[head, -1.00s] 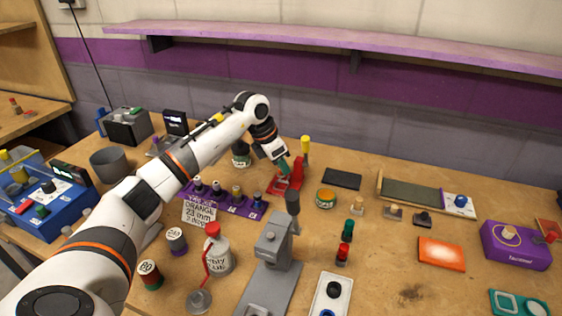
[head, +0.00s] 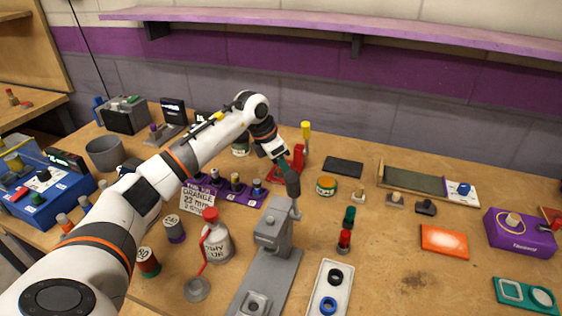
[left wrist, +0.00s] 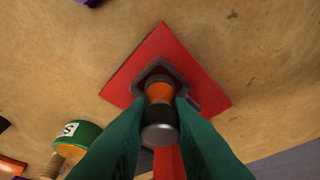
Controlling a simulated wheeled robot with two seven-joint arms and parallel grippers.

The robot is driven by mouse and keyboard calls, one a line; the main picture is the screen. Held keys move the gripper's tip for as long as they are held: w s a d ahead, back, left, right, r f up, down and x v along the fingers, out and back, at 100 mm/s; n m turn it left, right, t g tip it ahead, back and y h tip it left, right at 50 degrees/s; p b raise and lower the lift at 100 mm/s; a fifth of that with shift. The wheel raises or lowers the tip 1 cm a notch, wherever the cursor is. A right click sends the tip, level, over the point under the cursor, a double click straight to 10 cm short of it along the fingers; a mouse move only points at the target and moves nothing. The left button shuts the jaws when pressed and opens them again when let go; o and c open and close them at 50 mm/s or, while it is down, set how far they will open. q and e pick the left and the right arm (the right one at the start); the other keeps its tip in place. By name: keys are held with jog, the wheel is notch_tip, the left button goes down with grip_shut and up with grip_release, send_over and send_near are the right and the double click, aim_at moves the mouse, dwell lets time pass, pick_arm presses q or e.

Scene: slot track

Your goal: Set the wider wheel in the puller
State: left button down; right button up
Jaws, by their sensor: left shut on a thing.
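A red stand with an upright yellow-handled lever (head: 305,132) stands near the back middle; I take it for the puller. In the left wrist view its red square base (left wrist: 205,85) carries a dark grey angular socket. My left gripper (head: 281,161) is over it. Its dark green fingers (left wrist: 160,125) are shut on a small cylindrical wheel (left wrist: 160,92) with an orange band and dark grey end. The wheel is lined up with the socket; I cannot tell how deep it sits or whether it touches. My right gripper is not in view.
A grey press (head: 272,233) with a raised lever stands in front of the left gripper. A purple rack (head: 232,192) of small pieces is to its left. A white tray (head: 341,298) holds black and blue rings.

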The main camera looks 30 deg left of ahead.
pick_arm(q)
jog(key=shift+f, duration=0.15)
jog(key=c, duration=1.2)
grip_release()
